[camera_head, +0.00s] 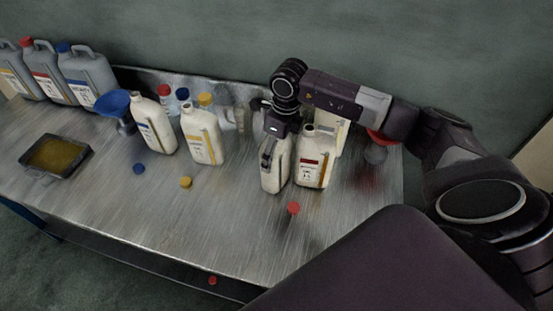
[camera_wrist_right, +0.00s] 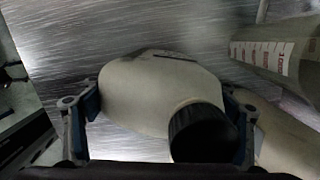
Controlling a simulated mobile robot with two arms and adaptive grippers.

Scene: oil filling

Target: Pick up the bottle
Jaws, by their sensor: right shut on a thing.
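I cannot tell whether the bottle's base is off the table. My left gripper is not in view.
A cream bottle with a red label (camera_head: 313,160) stands close on the right. Two more cream bottles (camera_head: 203,138) stand left, near a blue funnel (camera_head: 113,103). A tray of yellow liquid (camera_head: 56,154) lies far left. Loose caps (camera_head: 293,208) lie in front; the front middle is mostly clear.

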